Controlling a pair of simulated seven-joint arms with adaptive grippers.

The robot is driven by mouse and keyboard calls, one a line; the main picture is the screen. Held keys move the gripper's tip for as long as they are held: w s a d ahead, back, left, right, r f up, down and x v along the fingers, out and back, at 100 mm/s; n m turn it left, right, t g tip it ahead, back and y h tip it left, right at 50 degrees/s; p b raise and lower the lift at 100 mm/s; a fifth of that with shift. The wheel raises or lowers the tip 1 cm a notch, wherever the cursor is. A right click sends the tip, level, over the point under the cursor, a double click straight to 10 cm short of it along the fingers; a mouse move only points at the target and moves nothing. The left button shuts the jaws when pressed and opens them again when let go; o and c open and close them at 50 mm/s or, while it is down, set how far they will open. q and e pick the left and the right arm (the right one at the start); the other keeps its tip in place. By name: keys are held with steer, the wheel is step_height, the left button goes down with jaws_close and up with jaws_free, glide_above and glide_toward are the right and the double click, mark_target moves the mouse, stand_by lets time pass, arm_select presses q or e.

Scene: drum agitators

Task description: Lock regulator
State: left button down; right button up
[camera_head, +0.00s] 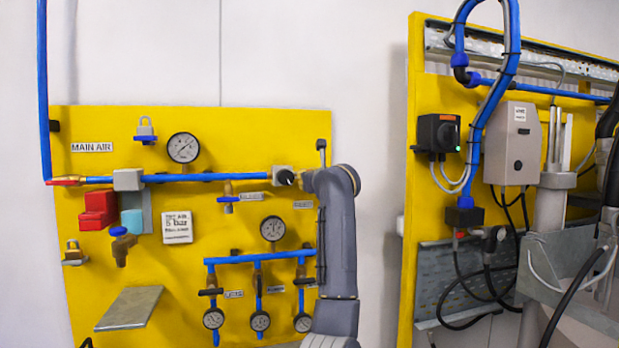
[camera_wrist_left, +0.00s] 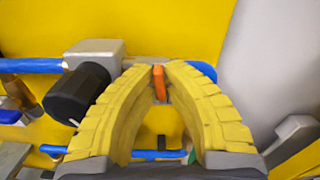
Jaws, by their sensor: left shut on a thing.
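The regulator, a grey block with a black knob (camera_head: 284,177), sits at the right end of the blue pipe on the yellow board. In the left wrist view its grey body (camera_wrist_left: 95,50) and black knob (camera_wrist_left: 77,95) are to the left of my fingers. My left gripper (camera_wrist_left: 159,80) has its yellow ridged fingers closed at the tips on a small orange piece. Most of that orange piece (camera_wrist_left: 159,84) is hidden between the fingertips, so its full shape cannot be told. In the head view my grey arm hides the fingers. My right gripper is not in view.
A padlock with a blue base (camera_head: 145,131) and a brass padlock (camera_head: 73,253) are on the board. Gauges (camera_head: 184,147) and a lower blue manifold (camera_head: 255,259) are near my arm. A metal shelf (camera_head: 129,308) juts out at lower left. A second yellow panel (camera_head: 420,200) stands right.

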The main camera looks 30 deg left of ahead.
arm_select(q)
steer(key=shift+m, duration=0.7)
steer(key=c, duration=1.5)
jaws_free()
steer(key=v, duration=1.2)
